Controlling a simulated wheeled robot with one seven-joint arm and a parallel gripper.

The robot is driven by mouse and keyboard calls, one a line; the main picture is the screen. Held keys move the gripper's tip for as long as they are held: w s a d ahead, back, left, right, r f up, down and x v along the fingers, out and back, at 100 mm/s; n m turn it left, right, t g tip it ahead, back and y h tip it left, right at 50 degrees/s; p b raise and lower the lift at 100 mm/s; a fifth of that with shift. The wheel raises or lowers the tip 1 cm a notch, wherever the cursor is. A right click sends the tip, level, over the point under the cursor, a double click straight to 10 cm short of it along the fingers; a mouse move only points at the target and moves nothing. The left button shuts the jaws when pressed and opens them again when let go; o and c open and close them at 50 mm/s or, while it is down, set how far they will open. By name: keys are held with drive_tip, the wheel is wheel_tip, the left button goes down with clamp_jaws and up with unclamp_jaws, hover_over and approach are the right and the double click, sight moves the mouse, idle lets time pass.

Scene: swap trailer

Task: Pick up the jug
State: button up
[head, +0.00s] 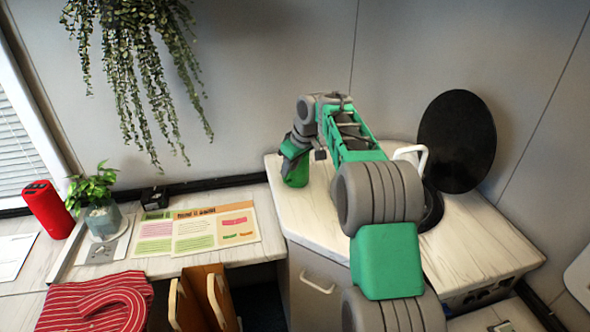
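A white loop-shaped handle (424,158) shows just right of my arm, over the white counter, in front of a round black disc. It may be the jug's handle; the body below it is hidden behind my arm. My arm reaches from the bottom of the view up over the counter and bends down at its far end. My gripper (296,172) is at this end, near the counter's left corner, left of the white handle and apart from it. Its fingers cannot be made out, and nothing held shows.
The black disc (457,135) stands upright at the counter's back right. The white counter (490,240) is bare at its front right. A lower desk (240,195) at left holds a red cylinder (50,208), a potted plant (103,215), papers and a red striped cloth (90,303). A plant hangs above.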

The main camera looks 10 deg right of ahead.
drive_tip(key=x, duration=0.3)
drive_tip(key=shift+w+a+f, duration=0.15)
drive_tip(key=shift+f, duration=0.1)
clamp_jaws()
drive_tip(key=shift+r, duration=0.1)
idle(0.9)
